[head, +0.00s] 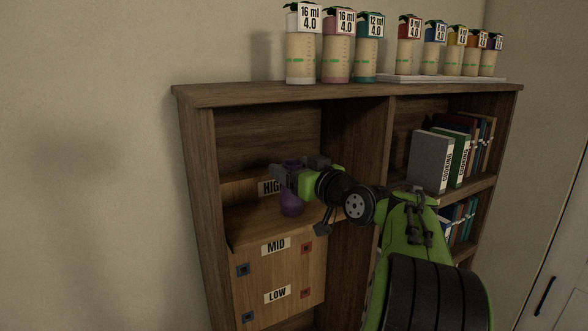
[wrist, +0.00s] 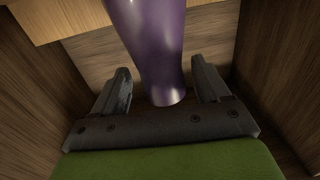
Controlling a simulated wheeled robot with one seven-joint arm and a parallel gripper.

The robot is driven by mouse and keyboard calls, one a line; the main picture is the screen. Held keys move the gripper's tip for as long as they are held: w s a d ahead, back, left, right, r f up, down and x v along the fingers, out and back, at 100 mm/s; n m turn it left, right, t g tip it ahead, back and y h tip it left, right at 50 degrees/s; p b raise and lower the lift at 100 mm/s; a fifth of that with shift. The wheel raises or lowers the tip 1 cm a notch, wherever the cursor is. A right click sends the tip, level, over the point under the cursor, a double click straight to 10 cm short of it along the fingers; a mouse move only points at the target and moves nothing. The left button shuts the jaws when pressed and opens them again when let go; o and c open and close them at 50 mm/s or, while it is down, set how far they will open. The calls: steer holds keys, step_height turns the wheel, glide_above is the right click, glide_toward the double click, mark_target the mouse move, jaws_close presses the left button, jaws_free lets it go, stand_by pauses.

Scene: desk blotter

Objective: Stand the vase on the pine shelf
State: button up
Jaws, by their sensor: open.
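The purple vase (head: 291,203) is upright at the pine shelf (head: 250,228), the lighter wood ledge above the MID label inside the left bay. Its base appears to rest on the ledge, though contact is not clear. My gripper (head: 284,173) is around the vase's upper part and hides some of it. In the wrist view the vase (wrist: 150,40) reaches between the fingers of my gripper (wrist: 162,82), with gaps on both sides. The gripper is open.
The dark bookcase (head: 300,94) walls in the bay on both sides. Several labelled bottles (head: 337,52) stand on its top. Books (head: 430,160) fill part of the right bay. A HIGH panel (head: 232,190) stands behind the ledge.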

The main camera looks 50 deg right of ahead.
steer(key=b+v, duration=0.2)
steer(key=v, duration=1)
steer(key=shift+b, duration=0.4)
steer(key=shift+s+r, duration=0.1)
steer(key=shift+s, duration=0.05)
